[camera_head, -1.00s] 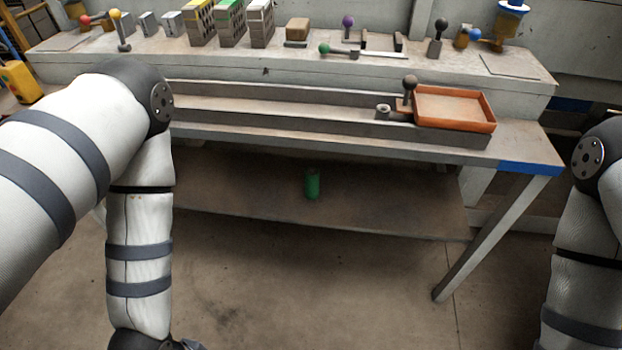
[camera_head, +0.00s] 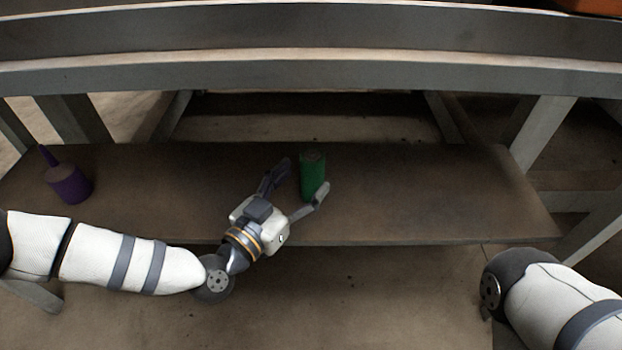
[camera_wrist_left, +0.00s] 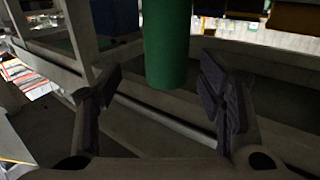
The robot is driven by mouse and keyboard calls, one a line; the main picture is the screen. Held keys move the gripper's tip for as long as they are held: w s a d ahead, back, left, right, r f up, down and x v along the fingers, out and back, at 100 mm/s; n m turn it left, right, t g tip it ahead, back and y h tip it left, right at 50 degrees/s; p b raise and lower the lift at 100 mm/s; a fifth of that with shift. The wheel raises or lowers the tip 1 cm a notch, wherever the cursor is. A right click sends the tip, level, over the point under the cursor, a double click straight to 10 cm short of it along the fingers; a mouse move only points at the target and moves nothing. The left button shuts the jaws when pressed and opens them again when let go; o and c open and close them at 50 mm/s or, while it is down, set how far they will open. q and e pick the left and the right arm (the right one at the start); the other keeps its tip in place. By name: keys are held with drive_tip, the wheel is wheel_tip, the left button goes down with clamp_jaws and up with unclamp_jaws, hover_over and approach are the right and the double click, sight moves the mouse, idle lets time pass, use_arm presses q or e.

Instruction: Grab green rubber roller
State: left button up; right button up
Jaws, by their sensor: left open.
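The green rubber roller (camera_head: 312,176) stands upright on the lower shelf of the bench in the head view. My left gripper (camera_head: 302,182) is open, with its two fingers on either side of the roller. In the left wrist view the roller (camera_wrist_left: 167,45) shows between and beyond the open fingertips (camera_wrist_left: 160,85), with a gap to each finger. I cannot tell whether a finger touches it. My right gripper is not in view; only part of my right arm shows at the lower right.
The lower shelf (camera_head: 430,195) is mostly bare around the roller. A purple bottle with a pointed spout (camera_head: 68,180) stands at its left end. The bench top's grey front rail (camera_head: 300,78) runs above the shelf, and bench legs (camera_head: 545,135) stand at the sides.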

sight(305, 169)
use_arm(q)
drive_tip(key=x, duration=0.2)
drive_tip(key=b+x, duration=0.1)
drive_tip(key=x, duration=0.1)
drive_tip(key=shift+w+a+r, duration=0.1)
drive_tip(key=shift+w+r, duration=0.15)
drive_tip(key=shift+w, duration=0.15)
drive_tip(key=shift+w+r, duration=0.1)
drive_tip(key=shift+w, duration=0.15)
drive_tip(key=shift+r, duration=0.1)
clamp_jaws()
